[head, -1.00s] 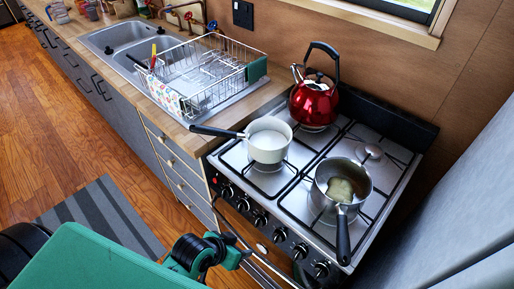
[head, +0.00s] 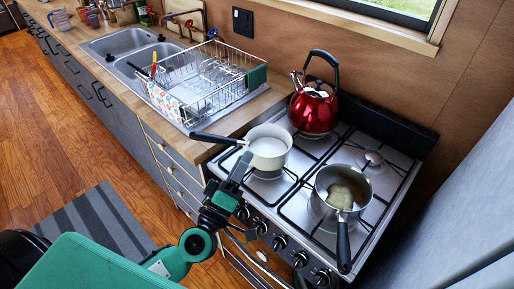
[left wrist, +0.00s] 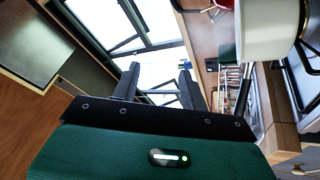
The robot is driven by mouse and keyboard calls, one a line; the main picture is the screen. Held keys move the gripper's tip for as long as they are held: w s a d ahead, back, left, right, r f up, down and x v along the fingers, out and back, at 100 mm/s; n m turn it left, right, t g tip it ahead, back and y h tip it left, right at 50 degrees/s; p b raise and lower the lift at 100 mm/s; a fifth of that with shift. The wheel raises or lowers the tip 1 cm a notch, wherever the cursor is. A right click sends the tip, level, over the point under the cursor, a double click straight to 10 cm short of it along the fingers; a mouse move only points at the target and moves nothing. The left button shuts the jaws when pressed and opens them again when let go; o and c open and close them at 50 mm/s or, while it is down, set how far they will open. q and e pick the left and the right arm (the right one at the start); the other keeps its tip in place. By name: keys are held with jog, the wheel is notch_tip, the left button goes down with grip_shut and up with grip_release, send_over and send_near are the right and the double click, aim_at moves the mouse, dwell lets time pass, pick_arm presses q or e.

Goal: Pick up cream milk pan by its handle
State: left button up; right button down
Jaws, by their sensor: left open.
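The cream milk pan (head: 269,152) stands on the left front burner of the stove. Its dark handle (head: 215,138) points left, over the wooden counter's edge. My left gripper (head: 240,167) is raised in front of the stove, just below the handle and left of the pan's body, apparently apart from it. In the left wrist view its two fingers (left wrist: 157,82) are spread with nothing between them. The pan's pale body (left wrist: 268,30) shows at the upper right there. My right gripper is not in view.
A red kettle (head: 314,106) stands on the back burner. A steel saucepan (head: 340,192) sits on the right front burner, handle toward the stove's front. A wire dish rack (head: 205,82) stands beside the sink (head: 135,50), left of the stove.

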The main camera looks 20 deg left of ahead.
pick_arm(q)
jog(key=w+a+f+n+g+y, duration=0.1)
jog(key=a+f+n+y, duration=0.1)
jog(key=a+n+y, duration=0.3)
jog(key=n+g+y, duration=0.4)
jog(key=n+y, duration=0.1)
jog(key=y, duration=0.1)
send_near(209, 134)
jog(key=shift+g, duration=0.4)
jog(key=p+x, duration=0.1)
jog(key=x, duration=0.4)
jog(key=shift+w+r, duration=0.15)
jog(key=shift+w, duration=0.15)
jog(key=shift+f+p+x, duration=0.15)
jog(key=shift+p+x, duration=0.15)
jog(key=shift+x, duration=1.05)
jog(key=shift+f+p+x, duration=0.2)
jog(key=shift+p+x, duration=0.1)
jog(key=shift+x, duration=1.05)
jog(key=shift+c, duration=0.2)
grip_shut()
